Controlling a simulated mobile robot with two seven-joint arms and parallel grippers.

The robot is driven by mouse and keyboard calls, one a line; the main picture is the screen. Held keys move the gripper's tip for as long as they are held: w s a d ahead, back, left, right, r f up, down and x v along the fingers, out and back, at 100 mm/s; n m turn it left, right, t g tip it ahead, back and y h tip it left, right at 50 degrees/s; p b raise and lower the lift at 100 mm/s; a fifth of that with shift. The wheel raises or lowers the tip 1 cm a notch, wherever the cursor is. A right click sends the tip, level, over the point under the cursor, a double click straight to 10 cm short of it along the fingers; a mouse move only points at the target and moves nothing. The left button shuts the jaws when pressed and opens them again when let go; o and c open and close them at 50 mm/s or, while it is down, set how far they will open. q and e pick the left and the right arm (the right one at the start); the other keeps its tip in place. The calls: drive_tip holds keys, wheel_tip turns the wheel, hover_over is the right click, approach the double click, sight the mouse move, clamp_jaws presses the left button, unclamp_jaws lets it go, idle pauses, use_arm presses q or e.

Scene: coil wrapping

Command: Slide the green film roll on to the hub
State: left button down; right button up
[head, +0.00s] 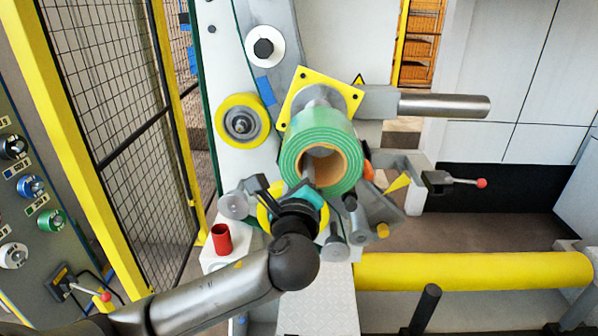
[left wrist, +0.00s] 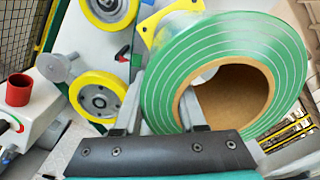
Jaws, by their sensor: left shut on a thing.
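The green film roll (head: 318,137), with a brown cardboard core, is held in front of the hub (head: 318,97), a grey cylinder on a yellow square plate (head: 300,83). My left gripper (head: 292,186) is shut on the near, lower-left wall of the roll. In the left wrist view, my left gripper (left wrist: 166,108) has one finger inside the core and one outside the green film roll (left wrist: 228,48). The roll covers the hub's front end, so I cannot tell whether the hub enters the core. My right gripper is not in view.
Yellow-rimmed rollers (head: 241,120) stand left of the hub. A bare metal shaft (head: 445,105) sticks out to the right. A red cup (head: 221,239) stands at lower left. A yellow tube (head: 475,270) crosses the lower right. A mesh fence (head: 115,110) stands at left.

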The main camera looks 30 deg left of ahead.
sight(296, 183)
use_arm(q)
drive_tip(key=shift+r+x, duration=0.15)
drive_tip(key=shift+x, duration=1.1)
drive_tip(key=shift+r+x, duration=0.15)
drive_tip(key=shift+x, duration=1.15)
drive_tip(key=x, duration=0.6)
drive_tip(key=shift+w, duration=0.2)
idle(2.0)
drive_tip(key=shift+c, duration=2.1)
unclamp_jaws()
drive_tip(key=shift+s+a, duration=0.1)
drive_tip(key=shift+a, duration=0.05)
drive_tip(key=shift+f, duration=0.4)
drive_tip(key=b+v, duration=0.1)
drive_tip(key=v, duration=1.3)
drive_tip(key=shift+s+r, duration=0.1)
drive_tip(key=shift+s, duration=0.5)
